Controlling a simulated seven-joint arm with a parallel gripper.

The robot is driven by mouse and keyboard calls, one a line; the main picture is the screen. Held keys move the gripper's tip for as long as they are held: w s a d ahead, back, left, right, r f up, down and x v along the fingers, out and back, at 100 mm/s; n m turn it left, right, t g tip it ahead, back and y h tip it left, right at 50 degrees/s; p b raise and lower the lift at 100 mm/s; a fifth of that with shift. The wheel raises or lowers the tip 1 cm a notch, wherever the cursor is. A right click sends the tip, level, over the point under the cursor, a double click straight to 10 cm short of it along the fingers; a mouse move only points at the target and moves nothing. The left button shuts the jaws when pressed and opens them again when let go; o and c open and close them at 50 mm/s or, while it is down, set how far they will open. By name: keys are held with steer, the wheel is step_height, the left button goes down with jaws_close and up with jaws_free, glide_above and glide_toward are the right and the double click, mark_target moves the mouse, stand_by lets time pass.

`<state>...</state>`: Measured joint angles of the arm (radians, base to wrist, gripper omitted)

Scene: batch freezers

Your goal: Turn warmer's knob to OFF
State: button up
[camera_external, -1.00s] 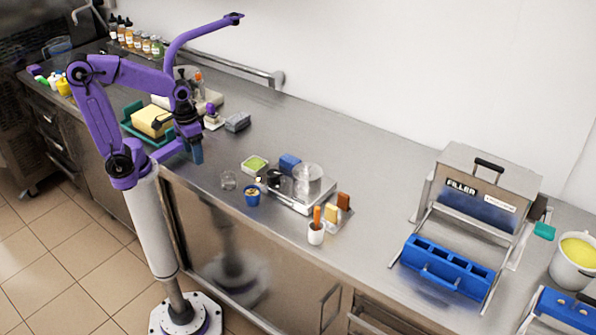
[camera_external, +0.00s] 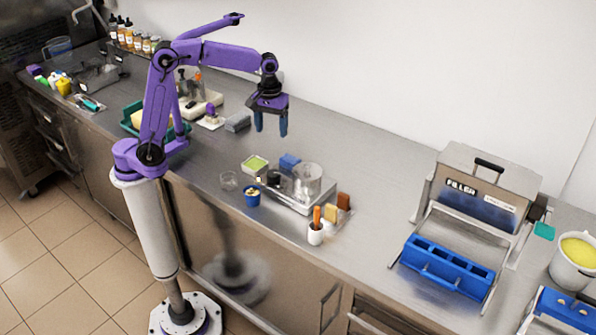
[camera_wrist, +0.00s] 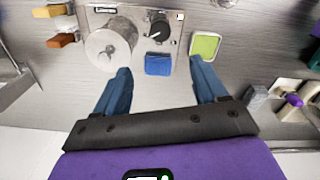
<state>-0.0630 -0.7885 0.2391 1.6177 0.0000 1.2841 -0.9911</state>
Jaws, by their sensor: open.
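The warmer (camera_external: 309,205) is a small metal unit on the counter with a metal pot (camera_external: 307,178) on it. Its black knob (camera_external: 273,178) is at the left front of the unit in the external view. In the wrist view the knob (camera_wrist: 158,28) shows a white pointer line, beside the round pot (camera_wrist: 110,45); I cannot read its markings. My gripper (camera_external: 271,127) is open and empty, with blue fingers pointing down, above the counter behind the warmer. In the wrist view the fingers (camera_wrist: 160,68) are spread on either side of a blue block, apart from the knob.
The blue block (camera_external: 289,160) lies beside the warmer. The counter toward the filler (camera_external: 480,195) is clear.

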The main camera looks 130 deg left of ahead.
mark_target(272, 173)
step_height(272, 173, down, 17)
stand_by(0.5)
steer(key=c, duration=1.1)
